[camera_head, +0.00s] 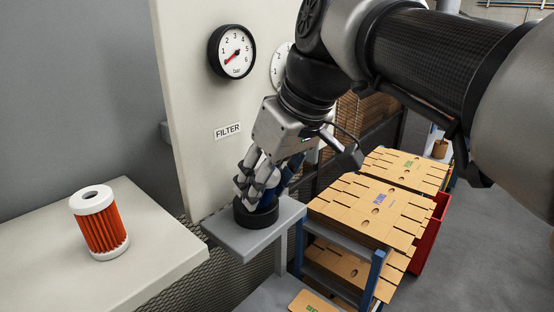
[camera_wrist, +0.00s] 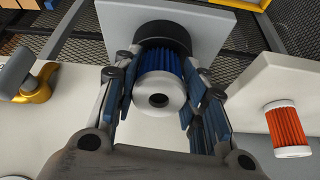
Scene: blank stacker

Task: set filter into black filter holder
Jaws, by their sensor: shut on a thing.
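A blue pleated filter with a white end cap (camera_wrist: 158,92) is between the fingers of my gripper (camera_head: 258,190). The gripper is shut on it, with a finger on each side in the wrist view. The filter's far end is inside the rim of the black filter holder (camera_wrist: 165,36); how deep it sits cannot be told. The holder (camera_head: 257,217) stands on a small grey shelf (camera_head: 232,240) below the FILTER label. In the head view my fingers cover most of the blue filter. An orange filter (camera_head: 104,229) with white caps stands upright on the left counter.
The pale counter (camera_head: 160,250) lies left of the shelf. A panel with gauges (camera_head: 231,51) rises behind my gripper. Flat cardboard blanks (camera_head: 375,205) are stacked on a blue-framed rack to the right. A gold-and-grey fitting (camera_wrist: 35,85) shows at left in the wrist view.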

